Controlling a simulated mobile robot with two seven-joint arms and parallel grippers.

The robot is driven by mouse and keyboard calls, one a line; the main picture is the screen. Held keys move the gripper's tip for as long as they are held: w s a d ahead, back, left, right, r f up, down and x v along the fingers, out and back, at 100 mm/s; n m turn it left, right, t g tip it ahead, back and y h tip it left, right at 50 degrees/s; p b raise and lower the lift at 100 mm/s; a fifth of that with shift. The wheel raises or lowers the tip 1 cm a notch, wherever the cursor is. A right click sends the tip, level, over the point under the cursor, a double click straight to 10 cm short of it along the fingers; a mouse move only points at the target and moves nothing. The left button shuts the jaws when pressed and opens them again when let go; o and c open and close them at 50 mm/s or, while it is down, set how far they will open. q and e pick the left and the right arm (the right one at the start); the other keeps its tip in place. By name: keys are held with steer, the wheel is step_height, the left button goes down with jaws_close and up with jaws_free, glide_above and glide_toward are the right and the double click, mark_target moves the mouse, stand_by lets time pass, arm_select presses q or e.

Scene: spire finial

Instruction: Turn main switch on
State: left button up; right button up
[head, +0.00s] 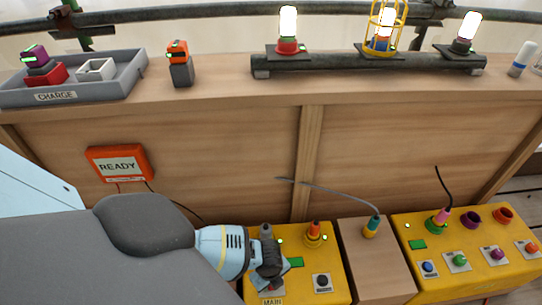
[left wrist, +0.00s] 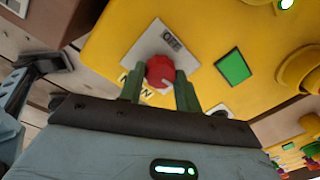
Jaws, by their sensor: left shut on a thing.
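The main switch is a red round knob (left wrist: 160,72) on a pale plate on the yellow box (left wrist: 110,45), seen in the left wrist view. The plate carries an OFF label (left wrist: 171,38). A white mark shows on the knob near its lower edge. My left gripper (left wrist: 159,88) has one green finger on each side of the knob and is shut on it. In the head view my left gripper (head: 270,275) is over the left part of the yellow box (head: 335,290), above a MAIN label (head: 271,301), and hides the knob. My right gripper is not in view.
A READY sign (head: 119,164) hangs on the wooden panel behind.

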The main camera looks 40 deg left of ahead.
arm_select(q)
steer(key=shift+m, duration=0.5)
steer(key=o, duration=1)
steer(key=shift+r, duration=0.1)
steer(key=shift+r, duration=0.35)
step_height(320, 180, up, 6)
steer(key=p, duration=0.2)
steer(key=shift+s+p, duration=0.15)
steer(key=shift+p, duration=0.25)
steer(key=shift+r, duration=0.45)
